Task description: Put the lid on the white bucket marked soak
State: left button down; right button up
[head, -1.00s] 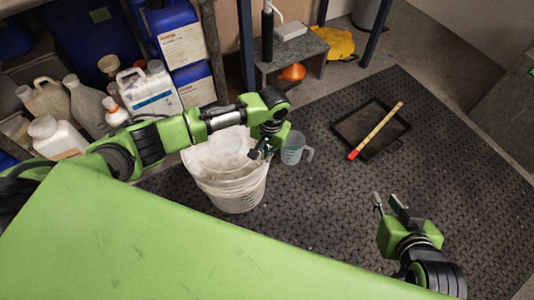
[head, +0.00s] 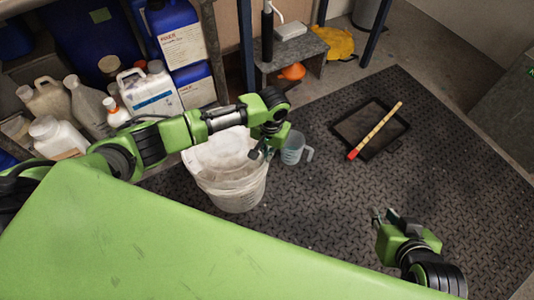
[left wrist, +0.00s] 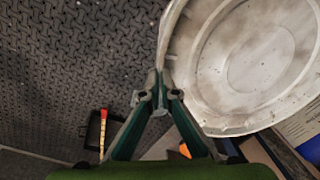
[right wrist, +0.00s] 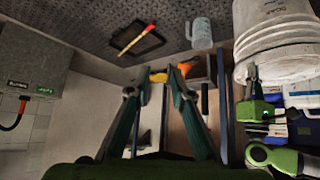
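The white bucket (head: 236,192) stands on the dark mat in the head view. It shows upside down in the right wrist view (right wrist: 278,42), with small lettering on its side that seems to read soak. The pale round lid (head: 215,153) lies over the bucket's mouth; its ringed face fills the right of the left wrist view (left wrist: 255,55). I cannot tell whether it is fully seated. My left gripper (left wrist: 160,98) is shut on the lid's rim, at the bucket's right side in the head view. My right gripper (right wrist: 153,88) is open and empty, off to the right.
A clear measuring jug (head: 293,148) stands close to the bucket's right. A dark tray (head: 362,118) with a red-tipped yellow stick (head: 378,128) lies farther right. Bottles and blue canisters (head: 180,35) crowd the shelf at left. The mat (head: 320,215) is clear between the bucket and my right gripper.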

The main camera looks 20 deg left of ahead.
jog(key=shift+s+d+f+g, duration=0.2)
jog(key=shift+s+f, duration=0.05)
jog(key=shift+s, duration=0.2)
jog(key=shift+s+d+f+g, duration=0.15)
jog(key=shift+s+f+g, duration=0.1)
jog(key=shift+s, duration=0.15)
jog(key=shift+s, duration=0.15)
dwell(0.5)
pick_arm(q)
jog(key=shift+p, duration=0.6)
pick_arm(e)
jog(key=s+d+f+g+h, duration=0.1)
jog(key=s+f+g, duration=0.1)
jog(key=s, duration=0.3)
jog(key=shift+s+d+g, duration=0.25)
jog(key=shift+d+g, duration=0.1)
dwell(0.5)
jog(key=shift+f, duration=0.1)
dwell(0.6)
